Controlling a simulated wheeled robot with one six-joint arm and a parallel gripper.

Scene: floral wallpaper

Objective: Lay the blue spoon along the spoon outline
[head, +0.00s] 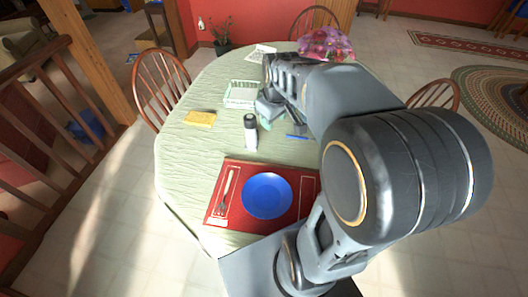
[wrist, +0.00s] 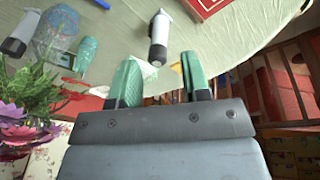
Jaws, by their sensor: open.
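A blue strip that looks like the blue spoon (head: 297,137) lies on the tablecloth, partly hidden behind my arm. A small blue piece (wrist: 101,3) shows at the top edge of the wrist view. The red placemat (head: 240,168) carries a blue plate (head: 267,195) and a fork shape at its left.
A white shaker with a dark top (head: 250,132) stands between gripper and placemat. A yellow sponge-like block (head: 200,118) and a pale green rack or tray (head: 240,93) are on the left. Pink flowers (head: 326,44) are at the back.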

